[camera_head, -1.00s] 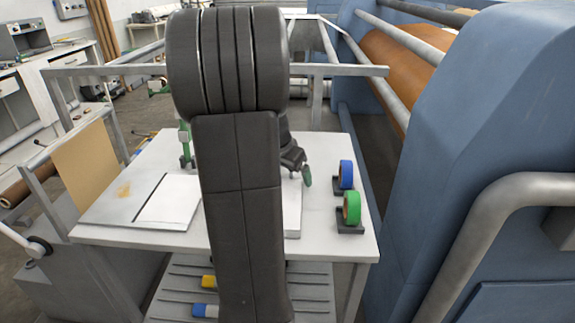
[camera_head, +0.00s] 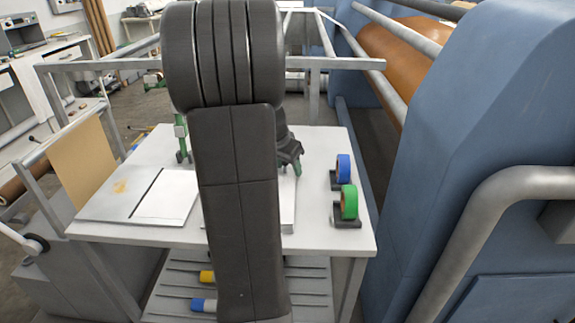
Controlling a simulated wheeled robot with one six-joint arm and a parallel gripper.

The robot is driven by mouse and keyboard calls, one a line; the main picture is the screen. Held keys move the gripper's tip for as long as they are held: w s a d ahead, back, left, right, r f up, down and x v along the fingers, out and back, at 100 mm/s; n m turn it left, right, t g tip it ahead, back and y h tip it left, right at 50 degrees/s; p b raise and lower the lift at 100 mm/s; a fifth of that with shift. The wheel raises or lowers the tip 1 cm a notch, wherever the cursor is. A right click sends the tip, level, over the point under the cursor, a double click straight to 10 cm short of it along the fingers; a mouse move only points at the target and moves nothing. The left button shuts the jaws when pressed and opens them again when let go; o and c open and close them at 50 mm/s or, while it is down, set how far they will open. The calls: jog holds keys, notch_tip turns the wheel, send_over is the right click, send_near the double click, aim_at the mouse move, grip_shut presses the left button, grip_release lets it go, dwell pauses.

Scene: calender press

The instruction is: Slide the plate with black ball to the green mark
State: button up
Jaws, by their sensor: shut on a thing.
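My gripper (camera_head: 289,156) shows only in part at the right of my dark arm, low over the white table (camera_head: 318,215). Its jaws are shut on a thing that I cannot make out. A small green tip (camera_head: 298,170) shows at its lower right. A white plate (camera_head: 288,212) lies on the table, mostly hidden behind my arm; only its right edge shows. I cannot see a black ball on it. Another flat white plate (camera_head: 168,194) lies left of the arm, beside a dark slot line. No green mark can be made out; my arm covers the middle of the table.
Blue tape (camera_head: 343,170) and green tape (camera_head: 348,203) stand in dark holders at the table's right side. A green upright tool (camera_head: 181,138) is at the back left. The blue press (camera_head: 480,150) stands close on the right. A slatted shelf (camera_head: 180,290) lies below.

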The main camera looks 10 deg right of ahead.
jog(key=shift+s+a+f, duration=0.1)
jog(key=shift+s+f, duration=0.3)
jog(key=shift+f, duration=0.05)
jog(key=shift+w+a+f+b, duration=0.1)
jog(key=shift+w+a+b, duration=0.15)
jog(key=shift+a, duration=0.75)
jog(key=shift+w+a+b, duration=0.1)
jog(key=shift+a+b, duration=0.15)
jog(key=shift+a, duration=0.7)
jog(key=o, duration=1.3)
jog(key=shift+o, duration=0.2)
jog(key=shift+r, duration=0.35)
jog(key=v, duration=1.3)
jog(key=shift+r+p, duration=0.3)
jog(key=shift+r, duration=0.1)
jog(key=shift+w+f, duration=0.1)
jog(key=shift+w, duration=0.1)
